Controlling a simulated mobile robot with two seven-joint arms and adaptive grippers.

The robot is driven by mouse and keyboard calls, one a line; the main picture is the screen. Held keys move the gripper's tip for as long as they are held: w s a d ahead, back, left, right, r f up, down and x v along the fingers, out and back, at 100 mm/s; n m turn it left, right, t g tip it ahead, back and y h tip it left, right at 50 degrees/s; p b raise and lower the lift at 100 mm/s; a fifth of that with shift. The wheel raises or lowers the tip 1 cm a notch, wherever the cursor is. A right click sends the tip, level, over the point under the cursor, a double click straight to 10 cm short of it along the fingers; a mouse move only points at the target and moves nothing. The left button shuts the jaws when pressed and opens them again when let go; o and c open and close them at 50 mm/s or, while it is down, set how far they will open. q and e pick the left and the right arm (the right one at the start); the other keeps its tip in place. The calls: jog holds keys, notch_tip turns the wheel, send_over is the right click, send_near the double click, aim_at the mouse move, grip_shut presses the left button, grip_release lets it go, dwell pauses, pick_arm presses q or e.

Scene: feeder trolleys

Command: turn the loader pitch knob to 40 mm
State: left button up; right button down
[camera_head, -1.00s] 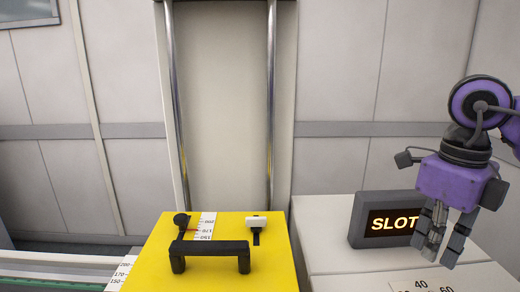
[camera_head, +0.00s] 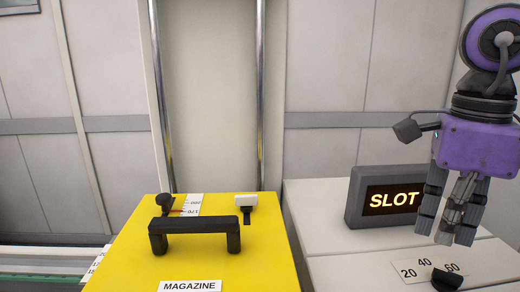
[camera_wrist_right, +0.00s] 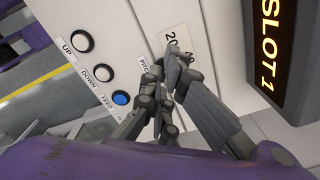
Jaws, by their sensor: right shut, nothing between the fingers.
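The black pitch knob (camera_head: 447,279) sits at the bottom edge of the head view, below a white scale plate (camera_head: 410,270) marked 20, 40 and 60. It is partly cut off, and I cannot tell which mark it points to. My right gripper (camera_head: 448,240) is purple and grey, points down and is shut and empty. In the head view its fingertips show just above the scale plate and knob. In the right wrist view the fingers (camera_wrist_right: 168,62) cover part of the scale plate (camera_wrist_right: 172,38) beside the PITCH label, and the knob is hidden. My left gripper is out of view.
A dark SLOT display (camera_head: 390,197) stands on the white cabinet behind my right gripper. A yellow magazine (camera_head: 130,260) with a black handle (camera_head: 195,226) is to the left. The right wrist view shows UP (camera_wrist_right: 82,41), DOWN (camera_wrist_right: 104,73) and blue FEED (camera_wrist_right: 121,98) buttons.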

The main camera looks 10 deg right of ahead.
aim_at(446, 279)
notch_tip(446, 279, down, 3)
jog(key=shift+a+f+n+p, duration=0.15)
jog(key=shift+n+p, duration=0.35)
jog(key=shift+p, duration=0.75)
notch_tip(446, 279, down, 3)
jog(key=shift+s+f, duration=0.1)
jog(key=shift+f, duration=0.3)
